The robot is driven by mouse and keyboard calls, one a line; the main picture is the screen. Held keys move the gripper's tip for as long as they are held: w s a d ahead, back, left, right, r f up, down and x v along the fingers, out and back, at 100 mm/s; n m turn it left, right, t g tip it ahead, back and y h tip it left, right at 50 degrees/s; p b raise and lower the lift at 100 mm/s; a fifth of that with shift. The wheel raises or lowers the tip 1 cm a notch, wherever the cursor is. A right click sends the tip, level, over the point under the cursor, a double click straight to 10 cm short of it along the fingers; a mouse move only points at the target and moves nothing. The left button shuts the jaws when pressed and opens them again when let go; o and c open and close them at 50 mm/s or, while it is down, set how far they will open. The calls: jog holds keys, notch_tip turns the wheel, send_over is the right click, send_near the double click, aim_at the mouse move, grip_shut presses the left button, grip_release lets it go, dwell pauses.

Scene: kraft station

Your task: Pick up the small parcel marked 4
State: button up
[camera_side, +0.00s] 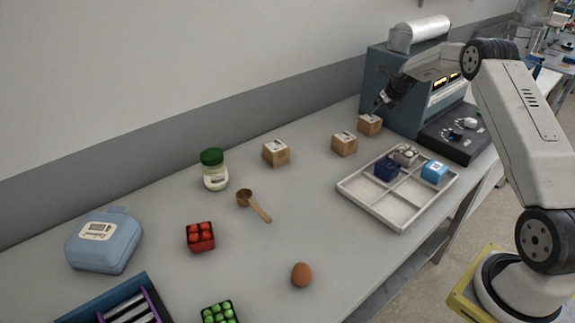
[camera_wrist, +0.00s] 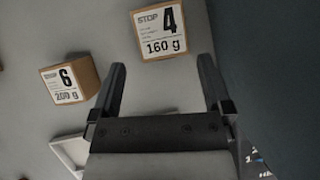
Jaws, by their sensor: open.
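The small parcel marked 4 (camera_wrist: 161,33) is a brown box with a white label reading "STOP 4, 160 g" in the wrist view. It lies beyond the fingertips of my gripper (camera_wrist: 161,75), roughly in line with the gap between them. My gripper is open and empty. In the side view, my gripper (camera_side: 380,102) is just above the rightmost brown parcel (camera_side: 369,125), close to the grey-blue machine. I cannot tell there whether the fingers touch it. A parcel marked 6 (camera_wrist: 69,79), labelled 200 g, sits left of my left finger.
A compartment tray (camera_side: 402,207) holds a dark blue item (camera_side: 387,168), a light blue item (camera_side: 434,172) and a greyish item. The grey-blue machine (camera_side: 378,82) stands close behind the rightmost parcel. Another parcel (camera_side: 276,153), a jar (camera_side: 214,170) and a wooden scoop (camera_side: 255,206) are further left.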

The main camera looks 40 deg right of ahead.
aim_at(370, 118)
jog(key=shift+x, duration=1)
jog(key=shift+w+f, duration=0.1)
jog(key=shift+f, duration=0.05)
jog(key=shift+x, duration=2.4)
jog(key=shift+w, duration=0.1)
jog(key=shift+c, duration=0.2)
jog(key=c, duration=1.2)
jog(key=shift+r, duration=0.25)
